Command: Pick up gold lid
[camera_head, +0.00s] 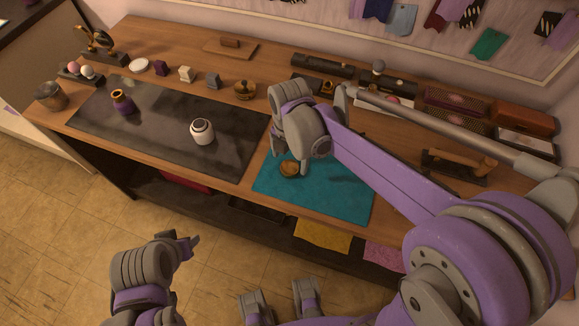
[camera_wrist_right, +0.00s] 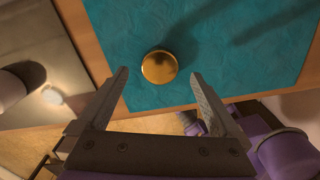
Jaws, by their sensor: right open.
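The gold lid (camera_head: 289,168) is a small round shiny disc lying on the teal mat (camera_head: 335,200). In the right wrist view the lid (camera_wrist_right: 159,67) shows whole, just beyond the fingertips and roughly centred between them. My right gripper (camera_wrist_right: 159,80) is open and empty, pointing down above the mat. In the head view my right gripper (camera_head: 295,150) is beside and above the lid, partly hidden by its own wrist. My left gripper (camera_head: 190,243) is low at the left, in front of the table and away from the lid; its finger gap is not clear.
A dark mat (camera_head: 160,150) left of the teal mat holds a white jar (camera_head: 202,131) and a purple-and-gold vase (camera_head: 122,102). Small blocks and a gold-brown pot (camera_head: 245,89) stand behind. A wooden-handled plane (camera_head: 458,166) and boxes lie right. The teal mat is otherwise clear.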

